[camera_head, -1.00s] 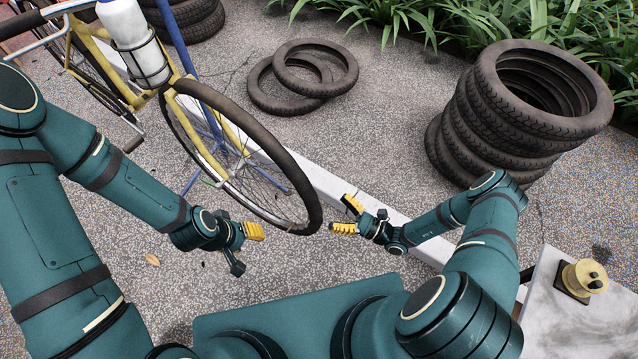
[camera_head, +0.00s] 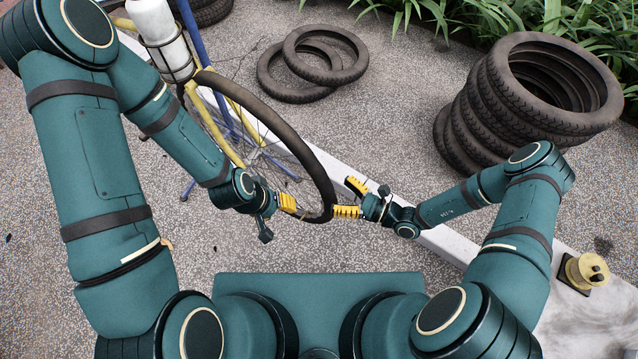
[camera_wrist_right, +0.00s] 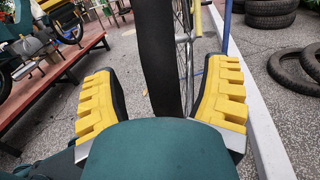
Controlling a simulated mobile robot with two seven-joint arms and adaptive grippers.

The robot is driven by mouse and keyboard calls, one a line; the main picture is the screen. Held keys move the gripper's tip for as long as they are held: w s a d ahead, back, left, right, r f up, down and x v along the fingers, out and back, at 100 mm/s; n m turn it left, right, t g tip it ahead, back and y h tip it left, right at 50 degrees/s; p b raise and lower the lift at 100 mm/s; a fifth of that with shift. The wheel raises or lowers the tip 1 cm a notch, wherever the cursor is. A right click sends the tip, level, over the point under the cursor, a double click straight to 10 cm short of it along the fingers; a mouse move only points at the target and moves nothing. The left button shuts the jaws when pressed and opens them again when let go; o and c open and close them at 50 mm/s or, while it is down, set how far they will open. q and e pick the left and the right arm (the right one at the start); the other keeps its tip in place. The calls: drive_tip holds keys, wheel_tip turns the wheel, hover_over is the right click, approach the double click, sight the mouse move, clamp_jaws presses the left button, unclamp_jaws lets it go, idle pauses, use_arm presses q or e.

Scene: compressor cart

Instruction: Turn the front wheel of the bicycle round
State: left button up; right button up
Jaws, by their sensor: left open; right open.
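The bicycle's front wheel (camera_head: 308,165) has a black tyre and thin spokes, under a yellow fork (camera_head: 216,130). My left gripper (camera_head: 290,205) is open at the left side of the wheel, its yellow fingertips close to the tyre; I cannot tell if they touch. My right gripper (camera_head: 350,197) is open at the wheel's right edge. In the right wrist view, the tyre (camera_wrist_right: 160,60) stands upright between the two yellow fingers of the right gripper (camera_wrist_right: 165,100), with gaps on both sides. My left arm hides part of the bicycle.
A stack of tyres (camera_head: 490,115) stands at the right, and two loose tyres (camera_head: 312,65) lie behind the wheel. A pale kerb (camera_head: 345,180) runs beside the wheel. A pale table with a yellow spool (camera_head: 584,271) is at the lower right.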

sight(319, 185)
drive_tip(key=x, duration=0.7)
drive_tip(key=shift+w+a, duration=0.1)
drive_tip(key=shift+w, duration=0.05)
clamp_jaws()
